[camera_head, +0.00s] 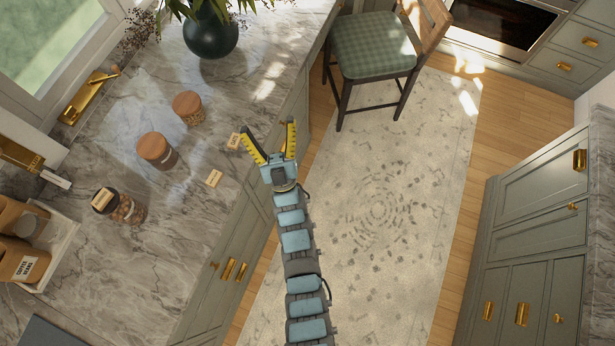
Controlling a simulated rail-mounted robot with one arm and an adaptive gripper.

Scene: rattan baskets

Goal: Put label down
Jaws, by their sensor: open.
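Small cream labels are on the marble counter. One label (234,141) with dark print lies near the counter's right edge, just left of my gripper's left finger. A second label (214,178) lies lower and further left. A third label (103,198) is on the dark lid of a jar. My gripper (269,132) has its yellow-tipped fingers spread wide with nothing seen between them. It is over or near the counter's right edge; its height above it is hard to tell.
Two wooden-lidded jars (187,105) (156,149) and a dark-lidded jar (126,210) stand on the counter (145,260). A tray (62,236) with boxes is at the left, a dark vase (210,35) at the back. A chair (374,48) stands on the rug (385,255).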

